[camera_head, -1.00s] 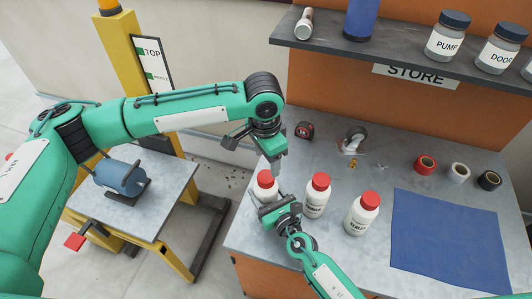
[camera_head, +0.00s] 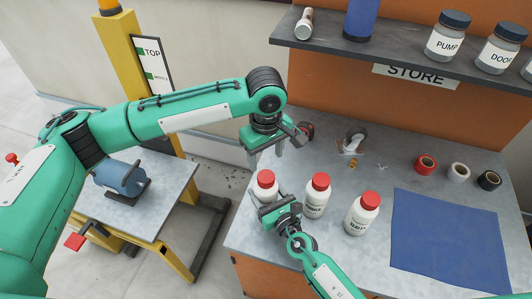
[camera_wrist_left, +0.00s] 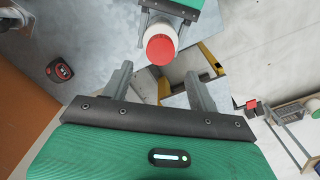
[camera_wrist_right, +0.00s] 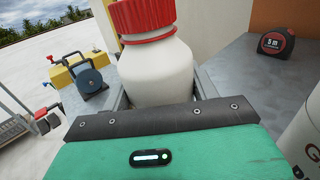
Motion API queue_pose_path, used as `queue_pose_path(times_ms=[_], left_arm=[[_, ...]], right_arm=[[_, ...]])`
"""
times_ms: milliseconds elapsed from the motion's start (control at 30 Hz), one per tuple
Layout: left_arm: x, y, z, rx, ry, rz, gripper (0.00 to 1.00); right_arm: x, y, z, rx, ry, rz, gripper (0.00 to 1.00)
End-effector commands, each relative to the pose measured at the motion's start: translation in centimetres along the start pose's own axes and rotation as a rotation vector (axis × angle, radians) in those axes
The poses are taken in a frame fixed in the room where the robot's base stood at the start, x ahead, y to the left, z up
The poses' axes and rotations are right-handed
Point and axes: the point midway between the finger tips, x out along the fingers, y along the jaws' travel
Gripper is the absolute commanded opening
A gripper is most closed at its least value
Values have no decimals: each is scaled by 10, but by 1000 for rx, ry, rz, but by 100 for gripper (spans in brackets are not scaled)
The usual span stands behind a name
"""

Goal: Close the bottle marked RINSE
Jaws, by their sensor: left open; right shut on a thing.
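Three white bottles with red caps stand in a row on the bench. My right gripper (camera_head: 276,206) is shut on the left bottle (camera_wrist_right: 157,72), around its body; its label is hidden. Its red cap (camera_head: 265,179) sits on the neck and looks level. My left gripper (camera_head: 265,159) is open and empty above that cap, fingers pointing down. In the left wrist view the cap (camera_wrist_left: 160,49) shows beyond the two spread fingers, apart from them. The middle bottle (camera_head: 315,203) and right bottle (camera_head: 359,218) are capped; their labels are too small to read.
A tape measure (camera_head: 306,131) and a tape dispenser (camera_head: 353,141) lie behind the bottles. A blue mat (camera_head: 447,244) and several tape rolls (camera_head: 458,172) are to the right. A shelf (camera_head: 390,57) with jars overhangs the back. A side table (camera_head: 160,215) stands left.

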Motion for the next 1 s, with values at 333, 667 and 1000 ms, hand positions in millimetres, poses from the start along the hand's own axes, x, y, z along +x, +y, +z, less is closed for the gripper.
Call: queue_pose_path(times_ms=[333, 667, 1000], left_arm=[[-1, 0, 0, -257, 1, -6, 60], [-1, 0, 0, -265, 1, -6, 60], [34, -1, 0, -265, 1, -9, 60]], right_arm=[[0, 0, 0, 0, 0, 0, 0], [0, 0, 0, 0, 0, 0, 0], [0, 0, 0, 0, 0, 0, 0]])
